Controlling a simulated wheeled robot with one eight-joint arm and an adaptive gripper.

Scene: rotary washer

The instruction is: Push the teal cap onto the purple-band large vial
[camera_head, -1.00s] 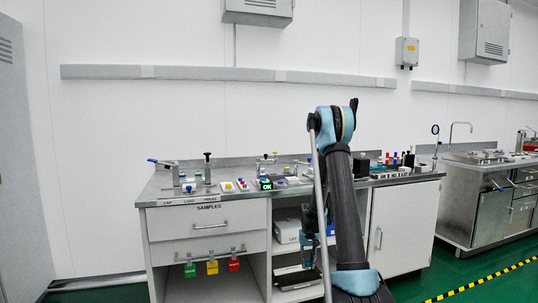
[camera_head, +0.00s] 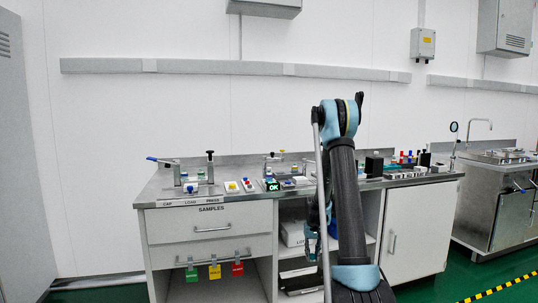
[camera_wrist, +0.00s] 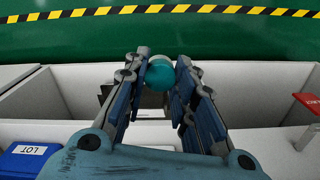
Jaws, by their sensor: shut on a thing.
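In the wrist view, my gripper (camera_wrist: 160,66) is shut on the teal cap (camera_wrist: 159,77), a round piece with a paler upper part between the fingertips. The cap is held in the air, with the green floor beyond it. In the head view my gripper is mostly hidden beside my arm, low in front of the bench. I cannot make out the purple-band large vial; the bench items are too small to tell.
The steel-topped bench (camera_head: 225,196) has a station marked CAP, LOAD, PRESS at its left, with a lever press (camera_head: 210,165). A lit OK display (camera_head: 273,187) stands mid-bench. Coloured tags (camera_head: 214,272) hang below the drawers. A blue LOT bin (camera_wrist: 30,158) sits near my gripper.

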